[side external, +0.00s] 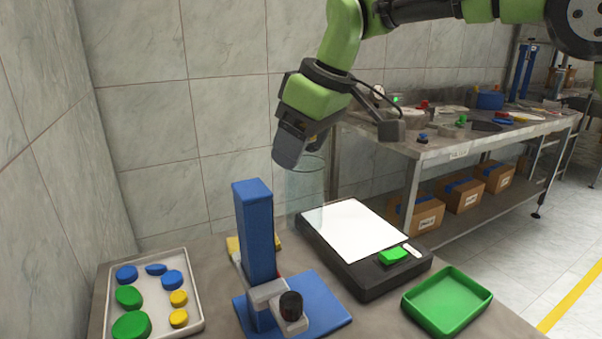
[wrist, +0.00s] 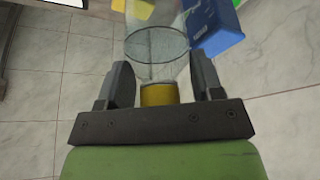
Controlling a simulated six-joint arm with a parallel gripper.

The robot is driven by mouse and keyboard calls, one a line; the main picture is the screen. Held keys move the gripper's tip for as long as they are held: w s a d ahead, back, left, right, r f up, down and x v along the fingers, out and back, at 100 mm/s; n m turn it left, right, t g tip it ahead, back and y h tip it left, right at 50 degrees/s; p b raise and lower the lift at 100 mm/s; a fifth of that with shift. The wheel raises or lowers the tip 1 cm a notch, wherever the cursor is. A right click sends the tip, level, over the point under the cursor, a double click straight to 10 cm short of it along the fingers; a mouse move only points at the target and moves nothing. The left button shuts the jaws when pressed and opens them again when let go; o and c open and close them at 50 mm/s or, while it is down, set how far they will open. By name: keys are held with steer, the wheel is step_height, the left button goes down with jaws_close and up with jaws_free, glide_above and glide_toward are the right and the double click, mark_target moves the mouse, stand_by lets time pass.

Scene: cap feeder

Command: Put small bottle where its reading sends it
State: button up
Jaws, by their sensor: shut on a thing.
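My gripper (side external: 300,158) is shut on a clear, see-through bottle (side external: 306,192) and points down and to the left, high above the bench's back edge. In the wrist view, the clear bottle (wrist: 158,45) runs out past my two fingers (wrist: 162,80), with a yellow end (wrist: 158,95) between them. Its outline is faint, and I cannot tell if anything is inside. A black scale (side external: 362,284) with a white plate (side external: 352,229) stands right of the bottle. Its small green display (side external: 393,256) is too small to read.
A blue post stand (side external: 255,230) with a black knob (side external: 291,304) rises left of the bottle. A pale tray (side external: 198,290) of blue, green and yellow caps is at the far left. An empty green tray (side external: 447,302) is at front right. The scale's white plate is bare.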

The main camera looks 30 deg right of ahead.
steer(key=shift+r, duration=0.6)
steer(key=shift+s+d+f+m, duration=0.15)
steer(key=shift+d+f+m, duration=0.05)
steer(key=shift+d+m, duration=0.25)
steer(key=s+d+f+m+h, duration=0.1)
steer(key=d+m, duration=0.2)
steer(key=s+d+f+m+h, duration=0.1)
steer(key=d+f+m, duration=0.1)
steer(key=d+m, duration=0.2)
steer(key=s+d+f+m+h, duration=0.1)
steer(key=s+d+m+h, duration=0.1)
steer(key=d+m, duration=0.1)
steer(key=shift+s+d+f+t, duration=0.1)
steer(key=shift+d+f+t, duration=0.1)
steer(key=shift+t, duration=0.1)
steer(key=s+d+f+m+g+h, duration=0.3)
steer(key=s+d+f+m, duration=0.1)
steer(key=s+d+m, duration=0.6)
steer(key=shift+m, duration=0.55)
steer(key=shift+w+a+f, duration=0.15)
steer(key=shift+f, duration=1.5)
steer(key=shift+w+a+f, duration=0.2)
steer(key=shift+f, duration=1.4)
steer(key=shift+w+a+f, duration=0.15)
steer(key=shift+f, duration=1.65)
steer(key=o, duration=1.5)
